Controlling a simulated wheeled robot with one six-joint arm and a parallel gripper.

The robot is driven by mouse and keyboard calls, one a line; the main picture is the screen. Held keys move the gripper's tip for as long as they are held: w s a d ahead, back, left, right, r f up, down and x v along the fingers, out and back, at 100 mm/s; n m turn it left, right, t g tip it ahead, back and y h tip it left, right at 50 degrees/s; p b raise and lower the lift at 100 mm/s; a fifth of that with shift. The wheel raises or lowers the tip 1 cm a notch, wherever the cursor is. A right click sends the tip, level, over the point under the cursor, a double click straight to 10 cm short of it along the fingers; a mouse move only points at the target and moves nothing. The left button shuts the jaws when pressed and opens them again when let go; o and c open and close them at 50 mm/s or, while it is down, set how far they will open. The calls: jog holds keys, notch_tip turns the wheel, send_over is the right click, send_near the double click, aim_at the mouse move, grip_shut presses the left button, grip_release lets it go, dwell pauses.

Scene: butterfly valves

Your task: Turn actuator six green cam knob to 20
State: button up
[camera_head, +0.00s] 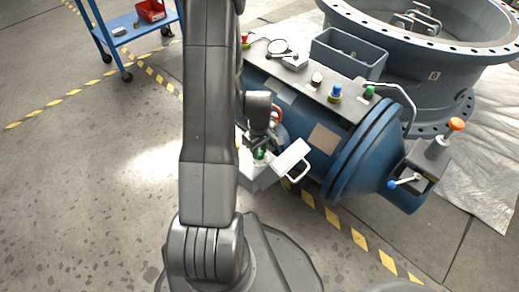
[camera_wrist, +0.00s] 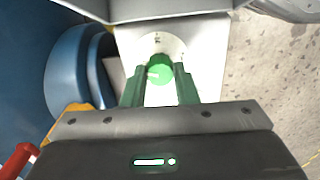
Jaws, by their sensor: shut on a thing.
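The green cam knob (camera_wrist: 160,70) sits on a pale round dial (camera_wrist: 158,46) on a light grey box (camera_wrist: 212,48) in the wrist view. My gripper (camera_wrist: 160,80) is shut on the knob, with one green finger on each side of it. A white mark shows on the knob's left part. The dial's markings are too small to read. In the head view my gripper (camera_head: 260,150) is over the light box (camera_head: 262,172), beside its raised lid with a handle (camera_head: 291,160). The knob is mostly hidden there by the gripper.
A blue cylindrical actuator (camera_head: 365,160) lies behind the box. A large grey flanged valve body (camera_head: 440,60) stands at the back right. A blue cart (camera_head: 130,30) stands far left. Floor at left is clear.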

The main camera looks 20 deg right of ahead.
aim_at(260, 152)
jog(key=n, duration=0.4)
jog(key=shift+n, duration=0.3)
jog(key=n, duration=0.4)
jog(key=shift+n, duration=0.4)
jog(key=o, duration=1)
notch_tip(260, 152, up, 14)
jog(key=p, duration=0.4)
jog(key=shift+f, duration=0.1)
